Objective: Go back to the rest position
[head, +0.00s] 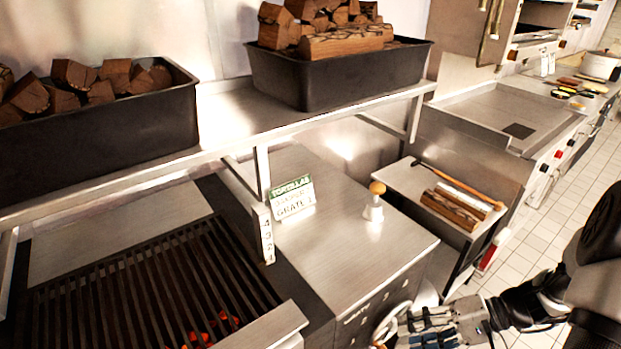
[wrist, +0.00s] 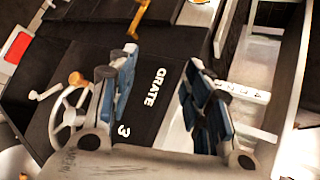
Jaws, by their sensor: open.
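My gripper (head: 428,325) is at the bottom right of the head view, by the front of the steel cabinet next to the grill. In the wrist view, my gripper's two blue-padded fingers (wrist: 160,80) stand apart with nothing between them. Behind them is a dark panel (wrist: 150,115) lettered "GRATE" and "3". A handwheel (wrist: 68,122) with a wooden knob is left of the fingers and looks apart from them. My arm reaches in from the right edge of the head view.
The grill (head: 140,290) with glowing coals is at lower left. Two black bins of wood (head: 340,75) (head: 110,130) stand on the shelf above. A wooden-knobbed fitting (head: 374,208) and a sign (head: 292,196) are by the cabinet top. The tiled floor (head: 575,190) at right looks clear.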

